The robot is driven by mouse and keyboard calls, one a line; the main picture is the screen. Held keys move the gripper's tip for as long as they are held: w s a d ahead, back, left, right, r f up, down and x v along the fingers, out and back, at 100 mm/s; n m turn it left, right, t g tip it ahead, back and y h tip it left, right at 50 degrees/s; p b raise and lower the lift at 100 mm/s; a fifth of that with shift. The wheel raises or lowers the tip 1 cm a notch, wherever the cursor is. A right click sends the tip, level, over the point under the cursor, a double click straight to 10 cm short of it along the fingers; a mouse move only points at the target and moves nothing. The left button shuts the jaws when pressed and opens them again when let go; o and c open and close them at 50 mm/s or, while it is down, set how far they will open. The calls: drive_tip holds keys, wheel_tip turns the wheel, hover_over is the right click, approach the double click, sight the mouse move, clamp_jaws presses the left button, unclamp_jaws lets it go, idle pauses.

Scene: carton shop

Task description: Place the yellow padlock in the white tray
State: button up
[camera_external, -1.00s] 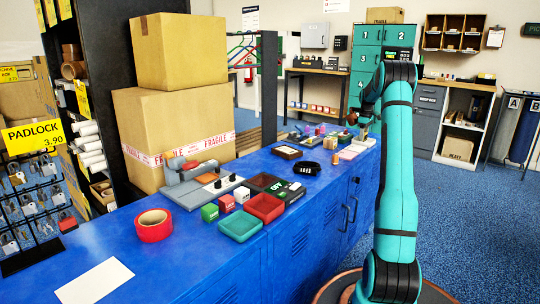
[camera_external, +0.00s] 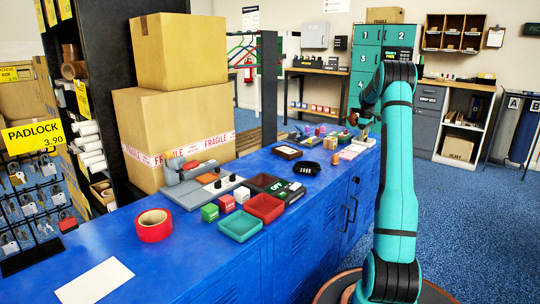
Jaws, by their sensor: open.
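My gripper (camera_external: 352,119) is small in the picture, above the far right end of the blue counter (camera_external: 190,262). It is open, and part of it is hidden behind my teal arm. I cannot pick out a yellow padlock for sure. Several padlocks, mostly silver and one red (camera_external: 67,222), hang on a rack at the far left under a yellow PADLOCK sign (camera_external: 33,136). A pale flat thing (camera_external: 362,143) lies on the counter below my gripper; I cannot tell whether it is the white tray.
Small green (camera_external: 240,226) and red (camera_external: 265,208) trays, coloured cubes, a grey device (camera_external: 188,190) and a red tape roll (camera_external: 154,225) are on the counter. Large cartons (camera_external: 180,125) stand behind. A white sheet (camera_external: 95,282) lies front left; the counter around it is clear.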

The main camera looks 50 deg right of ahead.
wheel_tip(320, 180, up, 11)
drive_tip(key=shift+r, duration=0.15)
idle(0.4)
drive_tip(key=w+a+r+t+h, duration=0.1)
drive_tip(key=w+a+r+h, duration=0.1)
drive_tip(key=w+a+r, duration=0.6)
drive_tip(key=w+a+r+t+h, duration=0.1)
drive_tip(key=w+a+r+t, duration=0.2)
drive_tip(key=a, duration=1)
drive_tip(key=w+a+r+t, duration=0.1)
drive_tip(key=a+r, duration=0.2)
drive_tip(key=a, duration=0.4)
drive_tip(key=a+r+t+h, duration=0.1)
drive_tip(key=a+r, duration=0.2)
drive_tip(key=a, duration=0.4)
drive_tip(key=w+a+r+t, duration=0.1)
drive_tip(key=a+r, duration=0.3)
drive_tip(key=a, duration=0.3)
drive_tip(key=s+a+r+t, duration=0.2)
drive_tip(key=s+a+t, duration=0.15)
drive_tip(key=a, duration=0.75)
drive_tip(key=s+a+r+t, duration=0.2)
drive_tip(key=s+a, duration=0.3)
drive_tip(key=a, duration=0.5)
drive_tip(key=s+a+f+t+y, duration=0.1)
drive_tip(key=s+a+t+y, duration=0.3)
drive_tip(key=s+a, duration=0.9)
drive_tip(key=shift+s+a+t, duration=0.25)
drive_tip(key=shift+s+t, duration=0.2)
drive_tip(key=shift+s, duration=0.1)
